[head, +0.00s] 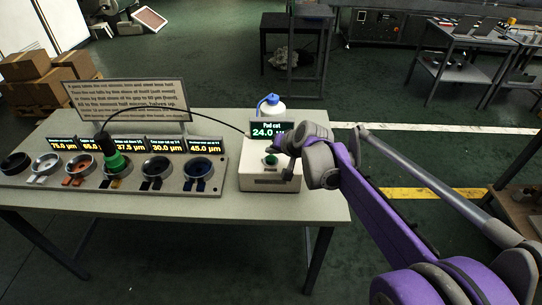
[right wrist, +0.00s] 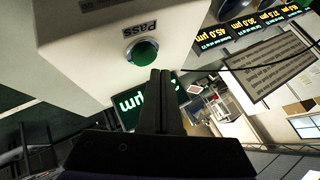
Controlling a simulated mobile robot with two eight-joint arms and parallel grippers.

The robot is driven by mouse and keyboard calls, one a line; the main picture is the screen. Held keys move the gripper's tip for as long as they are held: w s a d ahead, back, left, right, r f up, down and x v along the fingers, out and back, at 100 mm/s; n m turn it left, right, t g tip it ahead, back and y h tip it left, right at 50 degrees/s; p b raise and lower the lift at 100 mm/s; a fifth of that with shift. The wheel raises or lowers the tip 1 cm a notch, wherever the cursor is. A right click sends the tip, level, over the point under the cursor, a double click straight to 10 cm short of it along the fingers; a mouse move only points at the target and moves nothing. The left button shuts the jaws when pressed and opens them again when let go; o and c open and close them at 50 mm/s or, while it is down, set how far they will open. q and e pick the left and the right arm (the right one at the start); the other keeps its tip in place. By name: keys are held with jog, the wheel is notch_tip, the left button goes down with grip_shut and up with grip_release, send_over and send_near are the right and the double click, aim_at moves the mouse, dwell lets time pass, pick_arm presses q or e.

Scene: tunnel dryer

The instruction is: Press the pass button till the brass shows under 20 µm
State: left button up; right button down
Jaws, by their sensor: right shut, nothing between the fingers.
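The green pass button (head: 271,159) sits on top of a white box (head: 270,182) at the table's right end. In the right wrist view the button (right wrist: 146,52) is lit green beside the word "Pass". My right gripper (head: 282,150) is shut and empty. Its fingertips (right wrist: 160,74) are close by the button's edge; I cannot tell whether they touch it. My left gripper is not in view.
Several dishes, such as the blue one (head: 196,168), stand in a grey rack (head: 215,178). A sign (head: 128,97) stands behind. A black cable arcs from the tool towards the box. A white bottle with a blue cap (head: 270,103) is behind the box. The table's front strip is clear.

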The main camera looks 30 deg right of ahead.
aim_at(272, 161)
notch_tip(272, 161, up, 5)
jog(key=p, duration=0.4)
dwell(0.3)
jog(key=shift+s+a, duration=0.1)
dwell(0.5)
jog(key=s+a+f+n+g+p, duration=0.15)
jog(key=s+a+n, duration=0.25)
jog(key=s+a, duration=0.65)
jog(key=s+a+f+n+g, duration=0.1)
jog(key=s+a+f+n, duration=0.1)
jog(key=s, duration=0.6)
jog(key=s+a+f+n+g+p, duration=0.1)
jog(key=s+f, duration=0.3)
jog(key=s, duration=0.5)
jog(key=shift+a+f+n+h+p, duration=0.3)
jog(key=shift+a+f+n, duration=0.1)
jog(key=shift+a+n, duration=0.2)
